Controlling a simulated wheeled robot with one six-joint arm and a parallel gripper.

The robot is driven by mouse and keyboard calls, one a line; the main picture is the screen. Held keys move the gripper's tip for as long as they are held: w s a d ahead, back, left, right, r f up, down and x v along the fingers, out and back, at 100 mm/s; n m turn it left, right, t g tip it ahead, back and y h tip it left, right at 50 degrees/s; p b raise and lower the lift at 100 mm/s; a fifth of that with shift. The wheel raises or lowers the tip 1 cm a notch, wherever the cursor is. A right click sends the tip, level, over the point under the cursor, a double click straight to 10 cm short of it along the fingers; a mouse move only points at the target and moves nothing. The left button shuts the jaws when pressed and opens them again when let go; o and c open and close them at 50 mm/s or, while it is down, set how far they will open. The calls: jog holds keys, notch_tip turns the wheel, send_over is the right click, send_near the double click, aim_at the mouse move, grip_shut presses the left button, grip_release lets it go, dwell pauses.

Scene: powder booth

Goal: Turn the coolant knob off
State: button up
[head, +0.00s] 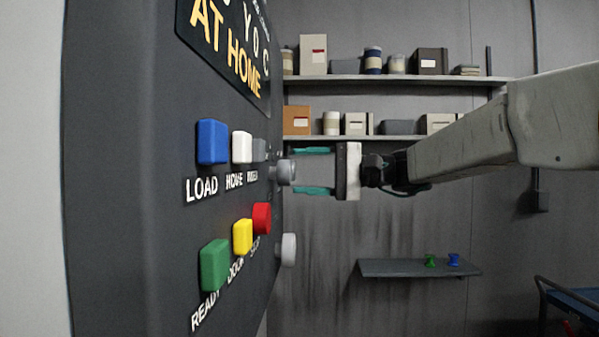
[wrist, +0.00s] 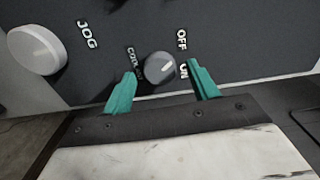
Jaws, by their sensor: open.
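The coolant knob (head: 286,172) is a small grey round knob on the dark control panel (head: 120,130). In the wrist view the knob (wrist: 158,68) sits beside the partly covered coolant label, with the words OFF and ON to its right. A pale mark shows on its face; I cannot tell for sure which word it points to. My gripper (head: 297,171) is open and faces the panel, its teal fingertips above and below the knob. In the wrist view my gripper (wrist: 161,70) has one finger on each side of the knob, with small gaps visible.
A white jog knob (wrist: 36,50) is left of the coolant knob in the wrist view. Blue (head: 212,142), white, red (head: 262,218), yellow and green (head: 214,265) buttons stick out of the panel nearby.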

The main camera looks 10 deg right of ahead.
jog(key=s+d, duration=0.1)
jog(key=d, duration=0.5)
jog(key=shift+d, duration=0.1)
jog(key=s+d+f+m+g+h, duration=0.1)
jog(key=s+f+h, duration=0.4)
jog(key=f, duration=0.5)
jog(key=s+d+f+m+g+h, duration=0.1)
jog(key=s+f+h, duration=0.2)
jog(key=s+f, duration=0.5)
jog(key=s+d+f+n+h, duration=0.1)
jog(key=s+d+f+h, duration=0.1)
jog(key=s, duration=0.4)
jog(key=s+d+f+n+h, duration=0.1)
jog(key=s+d+f+h, duration=0.2)
jog(key=s+f, duration=0.3)
jog(key=s+d+f+n+h, duration=0.1)
jog(key=s+d+f+h, duration=0.2)
jog(key=s, duration=0.5)
jog(key=shift+d+f+n+h, duration=0.2)
jog(key=shift+f+n+h, duration=0.2)
jog(key=shift+f+h, duration=0.4)
